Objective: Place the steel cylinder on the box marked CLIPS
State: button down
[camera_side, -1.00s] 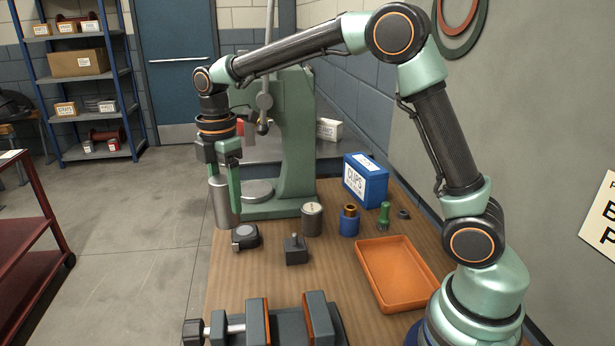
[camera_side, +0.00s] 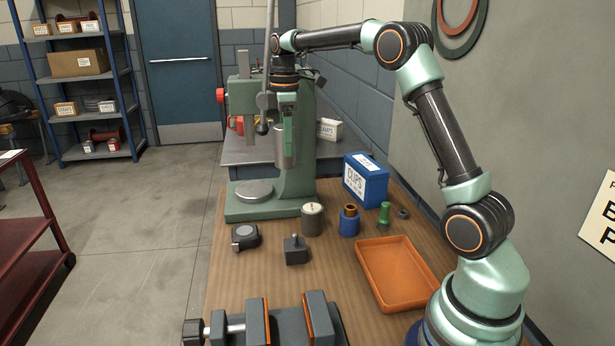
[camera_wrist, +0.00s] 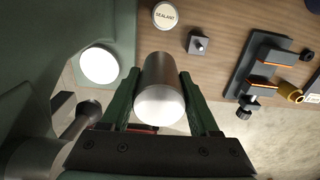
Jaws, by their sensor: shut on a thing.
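The steel cylinder (camera_side: 285,152) is held upright in my gripper (camera_side: 286,140), high above the bench, with the green press column behind it in the side view. In the wrist view the cylinder (camera_wrist: 160,80) sits between the two green fingers of the gripper (camera_wrist: 158,88), its pale end towards the camera. The blue box marked CLIPS (camera_side: 365,186) stands on the bench to the right of and lower than the cylinder. Its lid has a white label, and I see nothing standing on it. The box is not visible in the wrist view.
The green press (camera_side: 300,160) rises close by my gripper. A sealant can (camera_side: 312,219), a blue part with a brass top (camera_side: 349,221) and a green part (camera_side: 384,216) stand before the box. An orange tray (camera_side: 388,290) and a vise (camera_side: 256,322) lie nearer the front.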

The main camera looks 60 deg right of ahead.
jog(key=s+d+m, duration=0.5)
jog(key=s+d, duration=0.1)
jog(key=d, duration=0.6)
jog(key=s+d+m, duration=0.4)
jog(key=s+d, duration=0.2)
jog(key=d, duration=0.7)
jog(key=shift+d+f, duration=0.15)
jog(key=shift+f, duration=1.8)
jog(key=shift+d+f, duration=0.1)
jog(key=shift+f, duration=1.85)
jog(key=shift+f, duration=0.15)
jog(key=shift+c, duration=0.6)
grip_release()
jog(key=shift+a+f, duration=0.1)
jog(key=shift+f, duration=0.1)
